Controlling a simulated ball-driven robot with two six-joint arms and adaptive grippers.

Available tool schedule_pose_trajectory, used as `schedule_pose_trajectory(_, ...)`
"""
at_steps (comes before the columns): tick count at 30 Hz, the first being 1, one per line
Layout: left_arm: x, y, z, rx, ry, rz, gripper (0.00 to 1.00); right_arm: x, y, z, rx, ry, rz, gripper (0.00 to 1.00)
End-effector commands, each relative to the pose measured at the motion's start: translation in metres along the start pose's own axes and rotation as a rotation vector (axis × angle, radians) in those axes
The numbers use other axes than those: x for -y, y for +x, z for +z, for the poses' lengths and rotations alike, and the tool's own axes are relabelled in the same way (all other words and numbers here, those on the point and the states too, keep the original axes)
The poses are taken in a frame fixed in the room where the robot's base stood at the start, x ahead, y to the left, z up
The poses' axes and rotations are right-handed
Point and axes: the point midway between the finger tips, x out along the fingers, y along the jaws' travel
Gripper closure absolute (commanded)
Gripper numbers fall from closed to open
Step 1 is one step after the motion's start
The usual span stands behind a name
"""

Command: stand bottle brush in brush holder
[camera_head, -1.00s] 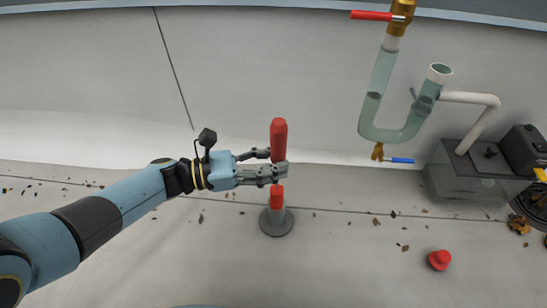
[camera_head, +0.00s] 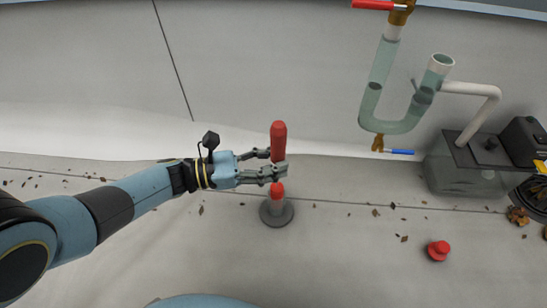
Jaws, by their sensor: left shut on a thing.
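The bottle brush (camera_head: 278,140) shows as a red upright shaft, with its top above my left gripper and a short red part below it. My left gripper (camera_head: 277,172) is shut on it from the left. The brush holder (camera_head: 276,213) is a grey upright cylinder on a round dark base, standing on the floor directly below the gripper in the picture. The red lower part lines up with the holder's top; I cannot tell whether it is inside or above it. No bristles show. My right gripper is not in view.
A red knob-like piece (camera_head: 438,251) lies on the floor at right. A clear U-shaped pipe (camera_head: 393,115) with red and blue valve handles hangs on the wall. A grey box (camera_head: 465,165) stands at far right.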

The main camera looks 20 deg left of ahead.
Motion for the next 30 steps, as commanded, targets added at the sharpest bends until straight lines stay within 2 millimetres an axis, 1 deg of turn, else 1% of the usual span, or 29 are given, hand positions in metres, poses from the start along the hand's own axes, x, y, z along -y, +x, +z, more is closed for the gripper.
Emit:
schedule_pose_trajectory(18,0.000,0.000,-0.018,-0.001,0.000,0.000,1.00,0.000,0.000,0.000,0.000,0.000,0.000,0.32)
schedule_pose_trajectory(29,0.001,0.000,-0.020,0.000,0.001,0.000,1.00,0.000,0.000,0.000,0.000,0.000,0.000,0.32)
schedule_pose_trajectory(30,0.001,0.000,-0.020,0.000,0.001,0.000,0.72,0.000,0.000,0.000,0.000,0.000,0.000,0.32)
